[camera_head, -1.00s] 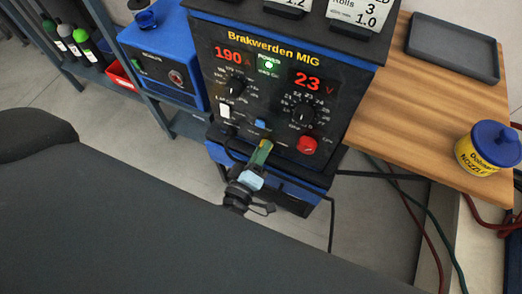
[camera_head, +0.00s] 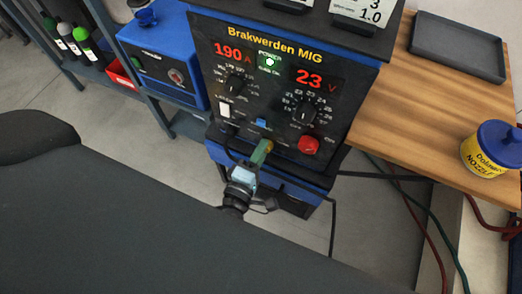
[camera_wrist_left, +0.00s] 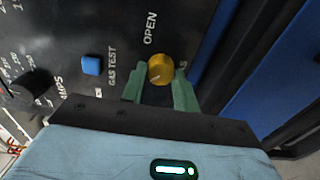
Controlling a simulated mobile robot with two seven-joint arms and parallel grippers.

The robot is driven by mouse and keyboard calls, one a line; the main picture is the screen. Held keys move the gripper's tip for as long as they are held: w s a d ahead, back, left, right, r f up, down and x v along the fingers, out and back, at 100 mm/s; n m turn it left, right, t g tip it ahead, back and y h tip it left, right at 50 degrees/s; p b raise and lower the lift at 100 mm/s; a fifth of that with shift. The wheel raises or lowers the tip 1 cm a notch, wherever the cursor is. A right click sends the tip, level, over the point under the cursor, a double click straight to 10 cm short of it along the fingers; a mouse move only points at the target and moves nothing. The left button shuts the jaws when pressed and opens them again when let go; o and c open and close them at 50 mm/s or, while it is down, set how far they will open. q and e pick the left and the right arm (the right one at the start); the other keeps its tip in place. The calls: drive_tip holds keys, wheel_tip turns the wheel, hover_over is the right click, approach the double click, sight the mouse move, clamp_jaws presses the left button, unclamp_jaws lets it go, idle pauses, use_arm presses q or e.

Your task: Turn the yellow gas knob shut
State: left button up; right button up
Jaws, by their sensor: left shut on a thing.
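The yellow gas knob (camera_wrist_left: 160,69) sits on the black front panel of the welder, close to the "OPEN" and partly covered "GAS" lettering. A white mark shows on its face. My left gripper (camera_wrist_left: 161,90) has its green fingers on either side of the knob and is shut on it. In the head view the left gripper (camera_head: 262,152) reaches the lower front of the welder (camera_head: 270,85), and its fingers mostly hide the knob there. My right gripper is in neither view.
A blue gas test button (camera_wrist_left: 91,65) lies beside the knob, and a red button (camera_head: 308,145) is to its right in the head view. Black cables hang below the panel. A wooden bench (camera_head: 425,110) with a nozzle tub (camera_head: 487,153) stands at right.

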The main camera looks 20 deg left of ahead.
use_arm(q)
drive_tip(key=o, duration=1)
drive_tip(key=shift+c, duration=0.2)
drive_tip(key=shift+s, duration=0.1)
drive_tip(key=s, duration=0.7)
drive_tip(key=shift+s+a, duration=0.15)
drive_tip(key=shift+s, duration=0.2)
drive_tip(key=shift+s, duration=0.1)
